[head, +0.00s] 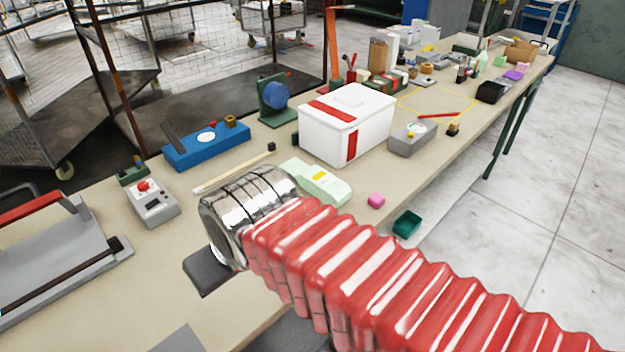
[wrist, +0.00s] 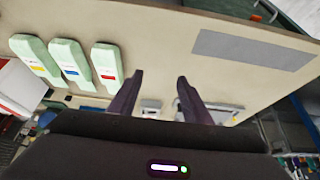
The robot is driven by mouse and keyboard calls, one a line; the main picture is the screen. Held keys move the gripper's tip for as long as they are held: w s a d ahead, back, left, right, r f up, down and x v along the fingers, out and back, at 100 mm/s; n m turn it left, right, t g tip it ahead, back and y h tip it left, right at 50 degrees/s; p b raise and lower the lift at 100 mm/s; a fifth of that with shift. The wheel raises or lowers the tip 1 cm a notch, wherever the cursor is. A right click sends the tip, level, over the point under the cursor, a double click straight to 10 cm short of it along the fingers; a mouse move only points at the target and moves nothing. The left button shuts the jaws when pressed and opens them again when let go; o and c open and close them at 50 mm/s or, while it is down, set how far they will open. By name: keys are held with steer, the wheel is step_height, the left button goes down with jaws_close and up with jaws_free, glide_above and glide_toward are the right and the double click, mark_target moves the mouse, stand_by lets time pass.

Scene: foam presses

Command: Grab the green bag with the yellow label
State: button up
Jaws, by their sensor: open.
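The green bag with the yellow label (head: 330,187) lies flat on the bench in the head view, just right of my chrome wrist. In the wrist view this bag (wrist: 30,52) is leftmost in a row of three pale green bags. The middle one has a blue label (wrist: 70,60) and the right one a red label (wrist: 107,66). In the head view my wrist hides most of the other bags. My gripper (wrist: 160,76) is open and empty, with its two dark fingers apart over bare bench, to the right of the bags in the wrist view.
A white box with red stripes (head: 345,122) stands behind the bags. A blue fixture (head: 207,147) and a grey button box (head: 152,204) stand left. A grey mat (wrist: 235,48) lies on bare bench.

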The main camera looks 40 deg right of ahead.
stand_by(0.4)
